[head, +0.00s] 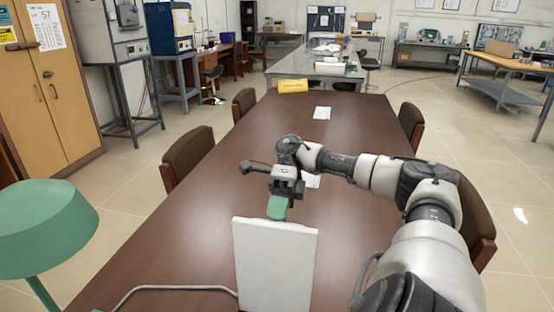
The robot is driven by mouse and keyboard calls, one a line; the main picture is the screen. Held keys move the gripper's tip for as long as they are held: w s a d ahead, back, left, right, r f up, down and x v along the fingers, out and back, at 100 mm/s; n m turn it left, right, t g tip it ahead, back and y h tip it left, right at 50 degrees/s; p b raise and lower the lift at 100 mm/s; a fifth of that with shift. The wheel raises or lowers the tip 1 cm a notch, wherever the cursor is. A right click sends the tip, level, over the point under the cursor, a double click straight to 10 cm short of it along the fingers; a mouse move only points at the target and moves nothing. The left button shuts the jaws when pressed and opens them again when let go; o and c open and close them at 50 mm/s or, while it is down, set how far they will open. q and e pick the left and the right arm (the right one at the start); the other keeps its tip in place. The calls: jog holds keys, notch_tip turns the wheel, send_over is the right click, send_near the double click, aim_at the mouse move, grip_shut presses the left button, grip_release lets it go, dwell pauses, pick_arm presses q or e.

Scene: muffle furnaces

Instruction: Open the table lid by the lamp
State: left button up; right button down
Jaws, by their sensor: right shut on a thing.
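A green lamp (45,228) stands at the left front. A white flat panel, which looks like the lid (275,268), stands roughly upright at the near end of the brown table (160,262). Its lower part is cut off by the picture's edge, so its hinge does not show. My right gripper (278,208) reaches in from the right and points down at the panel's top edge. Its green-tipped fingers are shut on that edge, and the panel hides their ends. My left gripper is not in view.
A white cable (170,289) runs across the table left of the panel. Chairs (189,153) line both sides. The tabletop between the lamp and panel is otherwise clear.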

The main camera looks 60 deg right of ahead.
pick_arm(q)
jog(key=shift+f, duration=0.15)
pick_arm(e)
jog(key=shift+s+a+f, duration=0.15)
jog(key=shift+s+f, duration=0.05)
jog(key=shift+f, duration=0.85)
jog(key=c, duration=1.4)
grip_release()
jog(key=shift+c, duration=0.2)
jog(key=shift+o, duration=1.1)
jog(key=shift+w+f, duration=0.15)
jog(key=shift+o, duration=0.3)
jog(key=shift+d, duration=0.25)
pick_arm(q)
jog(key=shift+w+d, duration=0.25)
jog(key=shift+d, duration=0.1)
pick_arm(e)
jog(key=shift+a, duration=0.1)
pick_arm(q)
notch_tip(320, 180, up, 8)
jog(key=p, duration=0.8)
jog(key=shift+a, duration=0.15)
pick_arm(e)
jog(key=v, duration=0.8)
jog(key=shift+a+r, duration=0.2)
jog(key=shift+r, duration=0.2)
